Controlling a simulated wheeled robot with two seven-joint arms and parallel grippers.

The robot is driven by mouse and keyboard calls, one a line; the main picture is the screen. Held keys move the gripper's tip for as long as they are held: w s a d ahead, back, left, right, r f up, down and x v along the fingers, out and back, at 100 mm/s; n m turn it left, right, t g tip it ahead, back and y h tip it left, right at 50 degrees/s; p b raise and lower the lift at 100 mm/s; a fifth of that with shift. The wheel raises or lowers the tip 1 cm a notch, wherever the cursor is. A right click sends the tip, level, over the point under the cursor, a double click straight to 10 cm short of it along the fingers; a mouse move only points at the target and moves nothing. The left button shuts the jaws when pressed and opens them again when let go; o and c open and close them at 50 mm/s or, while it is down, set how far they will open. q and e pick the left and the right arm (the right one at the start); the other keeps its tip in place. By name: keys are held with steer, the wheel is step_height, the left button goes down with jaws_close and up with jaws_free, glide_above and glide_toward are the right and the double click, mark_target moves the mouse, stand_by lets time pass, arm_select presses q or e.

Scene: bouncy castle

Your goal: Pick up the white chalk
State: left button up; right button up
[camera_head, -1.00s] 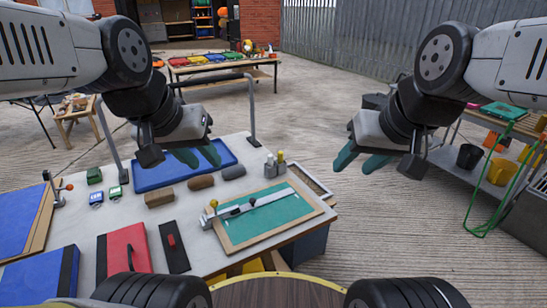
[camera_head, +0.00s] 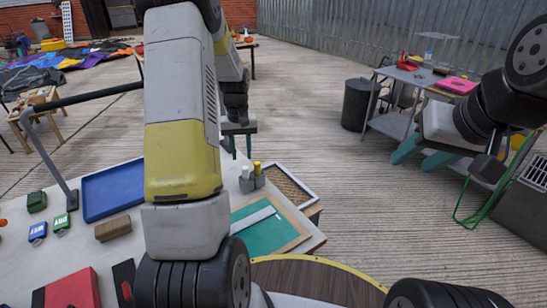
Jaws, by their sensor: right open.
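The white chalk (camera_head: 245,172) looks like a small white stick standing upright beside a yellow stick (camera_head: 257,168) in small grey holders (camera_head: 251,184) near the worktable's far right corner. My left arm reaches forward across the middle of the view. My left gripper (camera_head: 241,147) is beyond and just above the chalk in the picture, its teal fingers apart with nothing seen between them. Whether it is directly over the chalk I cannot tell. My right gripper (camera_head: 422,157) is open and empty in the air at the right, away from the worktable.
The worktable holds a blue tray (camera_head: 113,190), a brown block (camera_head: 113,229), a green board (camera_head: 264,232) and a red case (camera_head: 72,290). A framed tray (camera_head: 290,186) lies right of the holders. My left arm hides part of the tabletop. A dark bin (camera_head: 357,104) stands on open paving.

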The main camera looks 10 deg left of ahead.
mark_target(245, 167)
arm_select(q)
steer(key=shift+w+f, duration=0.25)
steer(key=shift+f, duration=0.25)
steer(key=shift+w+f, duration=0.25)
steer(key=shift+f, duration=0.2)
step_height(245, 167, down, 7)
steer(key=shift+w+d+f, duration=0.1)
steer(key=shift+d, duration=0.05)
jaws_close()
